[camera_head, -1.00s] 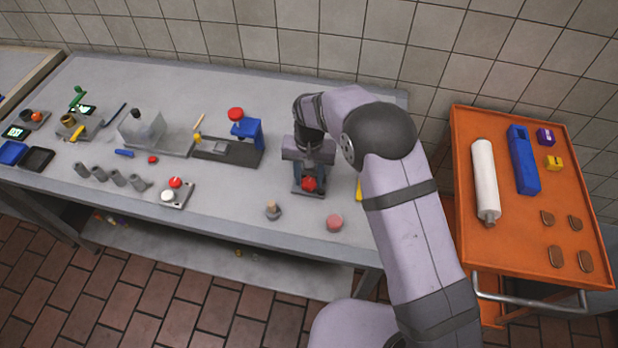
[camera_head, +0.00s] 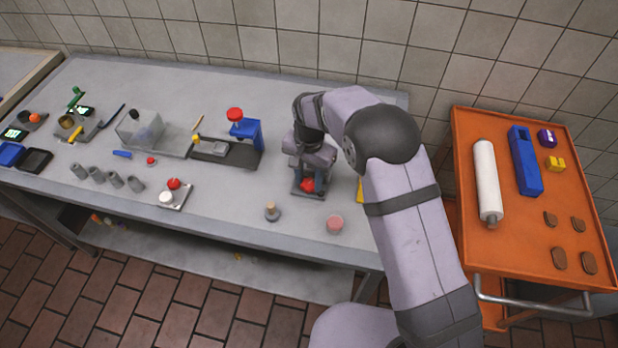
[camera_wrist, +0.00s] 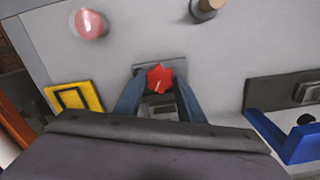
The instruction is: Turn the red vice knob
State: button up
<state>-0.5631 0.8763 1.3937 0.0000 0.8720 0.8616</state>
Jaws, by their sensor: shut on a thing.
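The red vice knob (camera_head: 308,184) is a star-shaped knob at the front of the small grey vice (camera_head: 300,192) on the table. It also shows in the wrist view (camera_wrist: 159,78), at the front of the vice. My gripper (camera_head: 314,184) is over the vice and points down at it. In the wrist view its two blue-grey fingers (camera_wrist: 158,90) reach to either side of the knob and are shut on it. My wrist hides much of the vice in the head view.
A yellow part (camera_wrist: 75,98) lies beside the vice. A pink disc (camera_head: 335,223) and a small peg on a round base (camera_head: 271,212) stand near the table's front edge. A blue press (camera_head: 247,130) stands left of the vice. An orange cart (camera_head: 520,248) stands at right.

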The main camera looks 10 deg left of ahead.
aim_at(309, 183)
jog(key=o, duration=0.8)
jog(key=shift+c, duration=0.2)
jog(key=shift+r, duration=0.1)
jog(key=shift+r+b, duration=1.35)
jog(key=shift+r, duration=2.25)
jog(key=shift+o, duration=1.4)
jog(key=n, duration=0.6)
jog(key=shift+f, duration=0.1)
